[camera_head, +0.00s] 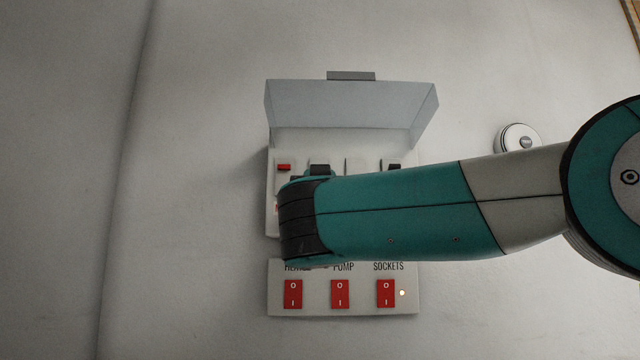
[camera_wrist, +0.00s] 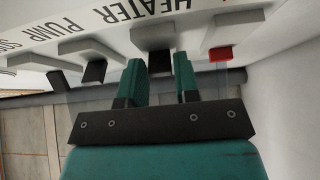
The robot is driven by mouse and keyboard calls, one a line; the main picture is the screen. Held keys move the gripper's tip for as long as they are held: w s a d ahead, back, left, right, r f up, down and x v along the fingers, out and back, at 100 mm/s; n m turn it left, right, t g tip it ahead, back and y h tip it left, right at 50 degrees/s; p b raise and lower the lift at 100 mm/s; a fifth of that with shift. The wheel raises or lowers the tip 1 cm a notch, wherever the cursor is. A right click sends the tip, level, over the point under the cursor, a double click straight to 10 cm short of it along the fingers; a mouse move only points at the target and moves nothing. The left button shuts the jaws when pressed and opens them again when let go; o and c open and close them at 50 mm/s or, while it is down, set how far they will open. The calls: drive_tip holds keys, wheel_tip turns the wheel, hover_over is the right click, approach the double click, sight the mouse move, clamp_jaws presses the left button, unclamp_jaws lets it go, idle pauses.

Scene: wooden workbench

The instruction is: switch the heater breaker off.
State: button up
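The wrist view shows a row of breakers on a white panel (camera_wrist: 190,25) with printed labels. The heater breaker (camera_wrist: 153,36) is below the word HEATER and has a black lever. My gripper (camera_wrist: 160,78) is open, with one teal finger on each side of that lever. I cannot tell whether either finger touches it. The pump breaker (camera_wrist: 95,70) is to its left, also with a black lever. A breaker with a red lever (camera_wrist: 221,54) is to its right. In the head view my arm hides much of the breaker row and the gripper.
The breaker box has a clear lid (camera_head: 350,108) raised above the row. Below my arm, a lower panel (camera_head: 365,306) carries red rocker switches (camera_head: 340,294) and a small lit lamp (camera_head: 402,293). A round white fixture (camera_head: 519,137) is on the wall to the right.

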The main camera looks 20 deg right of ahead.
drive_tip(key=shift+o, duration=1.3)
drive_tip(key=b+v, duration=1.1)
drive_tip(key=v, duration=0.6)
drive_tip(key=shift+s, duration=0.25)
